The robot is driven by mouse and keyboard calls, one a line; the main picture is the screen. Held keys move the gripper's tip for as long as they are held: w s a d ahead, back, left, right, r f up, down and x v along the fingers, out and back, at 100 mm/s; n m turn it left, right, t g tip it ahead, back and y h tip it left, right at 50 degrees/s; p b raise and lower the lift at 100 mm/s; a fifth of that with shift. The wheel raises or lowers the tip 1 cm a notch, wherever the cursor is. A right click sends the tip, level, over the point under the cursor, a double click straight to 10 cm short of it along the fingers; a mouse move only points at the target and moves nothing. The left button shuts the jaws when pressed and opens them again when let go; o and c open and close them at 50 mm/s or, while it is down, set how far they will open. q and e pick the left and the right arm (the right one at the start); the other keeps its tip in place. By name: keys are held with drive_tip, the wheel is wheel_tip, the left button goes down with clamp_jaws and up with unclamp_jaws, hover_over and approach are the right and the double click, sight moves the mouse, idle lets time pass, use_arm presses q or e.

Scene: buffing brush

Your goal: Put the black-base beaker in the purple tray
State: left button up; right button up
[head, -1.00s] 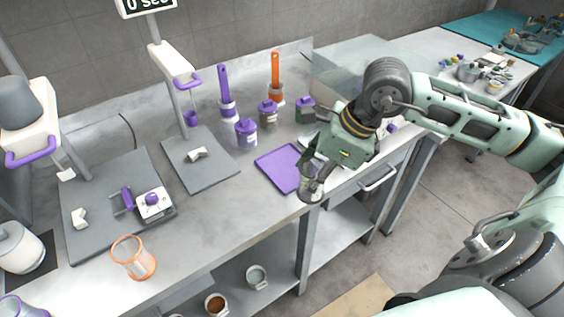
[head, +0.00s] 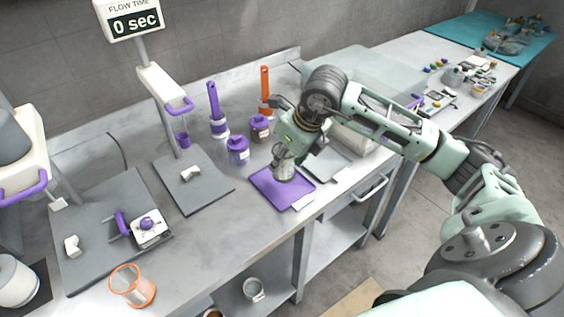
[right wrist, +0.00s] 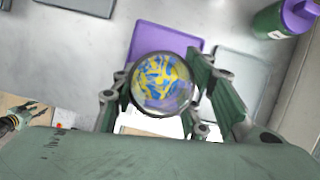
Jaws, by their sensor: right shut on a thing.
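The purple tray (head: 262,181) lies flat on the steel bench near its front edge, with a white label at its front corner. It also shows in the right wrist view (right wrist: 150,40). My right gripper (head: 284,160) is shut on a clear beaker (head: 285,174), which is upright over the purple tray. I cannot tell whether its base touches the tray. In the right wrist view the beaker (right wrist: 160,82) sits between the fingers, showing a dark round rim and a blue and yellow pattern inside. My left gripper is not in view.
A grey tray (head: 327,166) lies right of the purple one. Purple-lidded bottles (head: 237,150) and purple (head: 213,103) and orange (head: 265,85) handled brushes stand behind. An orange-rimmed beaker (head: 132,285) stands at the front left.

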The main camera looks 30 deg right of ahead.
sight(282, 168)
drive_tip(key=shift+w+d+f, duration=0.1)
drive_tip(key=shift+w+f, duration=0.3)
drive_tip(key=shift+w, duration=0.25)
wheel_tip(282, 168, down, 3)
drive_tip(key=shift+f+p, duration=0.1)
drive_tip(key=shift+p, duration=0.7)
drive_tip(key=shift+f, duration=0.45)
drive_tip(key=shift+f, duration=0.1)
drive_tip(key=o, duration=1.3)
